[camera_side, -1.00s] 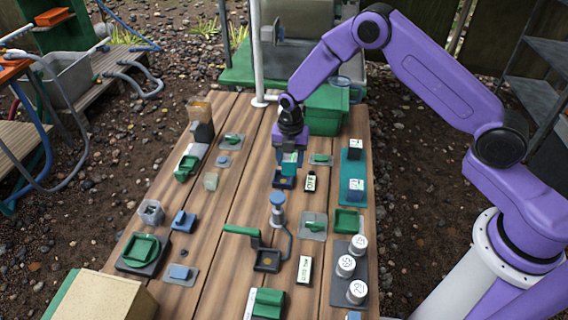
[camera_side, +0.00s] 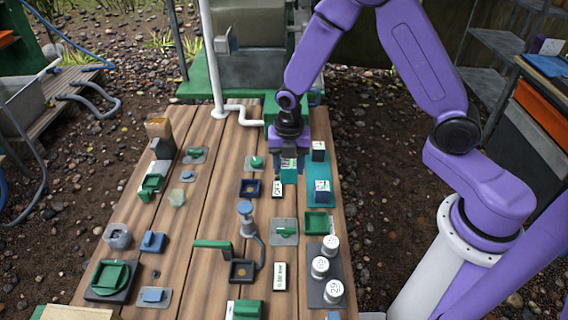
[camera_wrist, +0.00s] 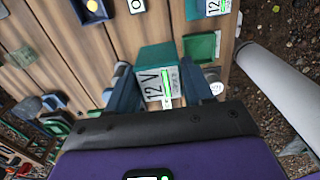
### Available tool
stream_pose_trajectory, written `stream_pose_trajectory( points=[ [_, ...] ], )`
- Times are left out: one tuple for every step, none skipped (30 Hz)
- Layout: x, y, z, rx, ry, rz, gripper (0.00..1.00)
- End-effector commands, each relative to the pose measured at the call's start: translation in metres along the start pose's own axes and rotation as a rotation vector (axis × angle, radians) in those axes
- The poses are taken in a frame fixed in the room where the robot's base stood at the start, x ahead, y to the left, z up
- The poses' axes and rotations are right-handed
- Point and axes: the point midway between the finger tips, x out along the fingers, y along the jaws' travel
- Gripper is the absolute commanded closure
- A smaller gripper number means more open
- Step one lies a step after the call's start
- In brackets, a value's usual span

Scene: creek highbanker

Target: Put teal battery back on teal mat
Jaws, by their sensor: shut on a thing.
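The teal battery (camera_side: 289,172) is held in my gripper (camera_side: 289,164), above the table just left of the teal mat (camera_side: 313,170). In the wrist view the battery (camera_wrist: 156,58) sits between the two fingers of my gripper (camera_wrist: 165,92), its white 12 V label showing. Two other white-labelled batteries stand on the mat: one at the far end (camera_side: 318,151) and one nearer (camera_side: 322,190). Bare mat shows between them. A dark blue tray (camera_side: 242,190) to the left holds no battery.
A green switch (camera_side: 256,163) stands to the left.

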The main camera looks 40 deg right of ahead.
Motion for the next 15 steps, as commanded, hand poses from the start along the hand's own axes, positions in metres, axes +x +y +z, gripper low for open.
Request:
stream_pose_trajectory(
  points=[
    [0.000, 0.000, 0.000, 0.000, 0.000, 0.001, 0.93],
    [0.000, 0.000, 0.000, 0.000, 0.000, 0.001, 0.93],
    [0.000, 0.000, 0.000, 0.000, 0.000, 0.001, 0.93],
    [0.000, 0.000, 0.000, 0.000, 0.000, 0.001, 0.93],
    [0.000, 0.000, 0.000, 0.000, 0.000, 0.001, 0.93],
    [0.000, 0.000, 0.000, 0.000, 0.000, 0.001, 0.93],
    [0.000, 0.000, 0.001, 0.001, 0.000, 0.001, 0.93],
    [0.000, 0.000, 0.001, 0.004, 0.000, 0.001, 0.93],
    [0.001, -0.001, 0.003, 0.011, 0.000, 0.001, 0.93],
    [0.001, -0.002, 0.006, 0.019, 0.000, 0.001, 0.93],
    [0.002, -0.003, 0.009, 0.031, 0.000, 0.001, 0.93],
    [0.004, -0.006, 0.016, 0.053, 0.000, 0.001, 0.93],
    [0.005, -0.009, 0.022, 0.072, 0.000, 0.001, 0.93],
    [0.007, -0.012, 0.029, 0.095, 0.000, 0.000, 0.93],
    [0.010, -0.018, 0.038, 0.130, 0.001, 0.000, 0.93]
  ],
)
